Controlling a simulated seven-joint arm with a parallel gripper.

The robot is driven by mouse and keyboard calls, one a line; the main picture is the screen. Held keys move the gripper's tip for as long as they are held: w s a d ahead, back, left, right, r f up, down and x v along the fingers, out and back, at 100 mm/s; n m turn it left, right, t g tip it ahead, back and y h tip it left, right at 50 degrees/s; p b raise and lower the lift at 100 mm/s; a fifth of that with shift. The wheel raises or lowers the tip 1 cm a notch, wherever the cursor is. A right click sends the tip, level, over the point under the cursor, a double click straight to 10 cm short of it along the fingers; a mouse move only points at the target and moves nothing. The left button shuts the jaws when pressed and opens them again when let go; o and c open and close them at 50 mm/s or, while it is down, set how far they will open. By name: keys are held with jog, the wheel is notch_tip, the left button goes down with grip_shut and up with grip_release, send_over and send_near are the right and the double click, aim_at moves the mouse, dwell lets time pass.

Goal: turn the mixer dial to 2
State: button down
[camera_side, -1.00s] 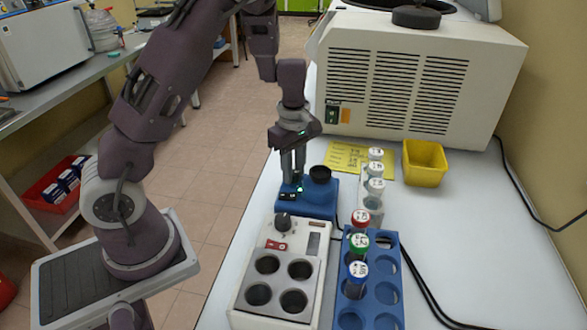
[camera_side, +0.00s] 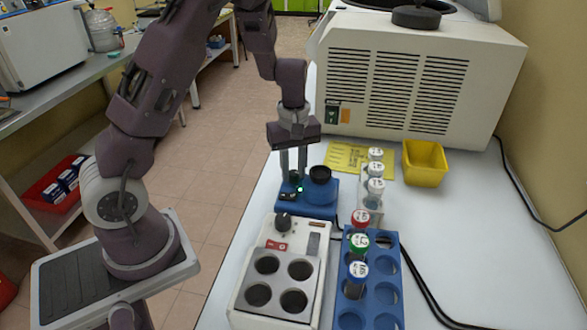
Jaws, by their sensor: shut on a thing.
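The mixer is a small blue box (camera_side: 322,207) with a black cup (camera_side: 320,174) on top, on the white bench left of the tube racks. My gripper (camera_side: 294,177) points straight down over the left part of the mixer. Its two fingers are shut on the small dark mixer dial (camera_side: 295,176), which they mostly hide. A green light shows on the mixer just below the fingertips. The dial's marks are too small to read, so its setting cannot be told.
A heating block (camera_side: 284,246) with several wells and a black knob stands in front of the mixer. A blue rack (camera_side: 386,265) with capped tubes is to its right. A yellow bin (camera_side: 424,164) and a large vented machine (camera_side: 415,75) stand behind.

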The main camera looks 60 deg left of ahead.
aim_at(294, 172)
jog(key=c, duration=1.1)
grip_release()
jog(key=shift+c, duration=0.2)
notch_tip(294, 172, up, 7)
jog(key=shift+r, duration=0.1)
jog(key=s+d+r+m+t+h, duration=0.1)
jog(key=s+d+r+m+t, duration=0.2)
jog(key=s+d+r+m, duration=0.75)
jog(key=s+r+m+t, duration=0.1)
jog(key=s+m, duration=0.1)
jog(key=s, duration=0.3)
jog(key=s+d+r+m+t+y, duration=0.1)
jog(key=s+r+m, duration=0.1)
jog(key=s, duration=0.3)
jog(key=shift+s+d+r+t, duration=0.25)
jog(key=shift+s+t, duration=0.05)
